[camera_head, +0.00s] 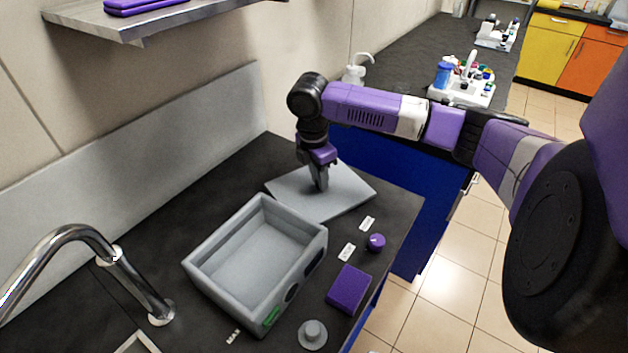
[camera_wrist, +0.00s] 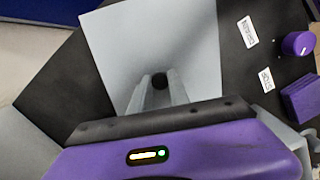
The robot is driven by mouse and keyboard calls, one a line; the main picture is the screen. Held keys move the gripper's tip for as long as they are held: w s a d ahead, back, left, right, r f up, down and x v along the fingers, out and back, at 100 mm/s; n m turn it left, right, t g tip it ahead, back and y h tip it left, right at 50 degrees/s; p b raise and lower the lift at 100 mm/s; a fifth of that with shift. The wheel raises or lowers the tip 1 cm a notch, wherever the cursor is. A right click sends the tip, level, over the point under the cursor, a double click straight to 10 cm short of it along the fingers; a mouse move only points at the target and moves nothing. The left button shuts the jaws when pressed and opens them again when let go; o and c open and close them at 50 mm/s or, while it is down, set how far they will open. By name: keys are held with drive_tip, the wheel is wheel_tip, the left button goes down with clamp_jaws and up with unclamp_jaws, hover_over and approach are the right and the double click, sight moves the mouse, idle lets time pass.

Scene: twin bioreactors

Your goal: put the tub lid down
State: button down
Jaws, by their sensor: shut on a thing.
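The tub lid (camera_head: 345,190) is a flat light-grey plate at the far end of the dark counter, beyond the tub. It looks level and at or close to the counter top; I cannot tell whether it touches. My gripper (camera_head: 320,184) points down at the middle of the lid and is shut on its knob. In the wrist view the fingers (camera_wrist: 158,92) close around a dark round knob (camera_wrist: 159,81) on the lid (camera_wrist: 150,40). The grey tub (camera_head: 205,268) stands open and empty in front of the lid.
A purple knob (camera_head: 376,242) with white labels, a purple block (camera_head: 349,289) and a grey round knob (camera_head: 313,335) lie along the counter's right edge. A steel faucet (camera_head: 100,250) is at left. A purple-item shelf (camera_head: 150,22) hangs above.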

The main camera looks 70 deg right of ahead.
sight(315, 191)
drive_tip(key=c, duration=1.7)
unclamp_jaws()
drive_tip(key=shift+f, duration=0.15)
drive_tip(key=o, duration=0.5)
drive_tip(key=shift+c, duration=0.2)
wheel_tip(315, 191, up, 12)
drive_tip(key=a, duration=0.1)
drive_tip(key=shift+w+a+b, duration=0.15)
drive_tip(key=shift+w+b, duration=0.3)
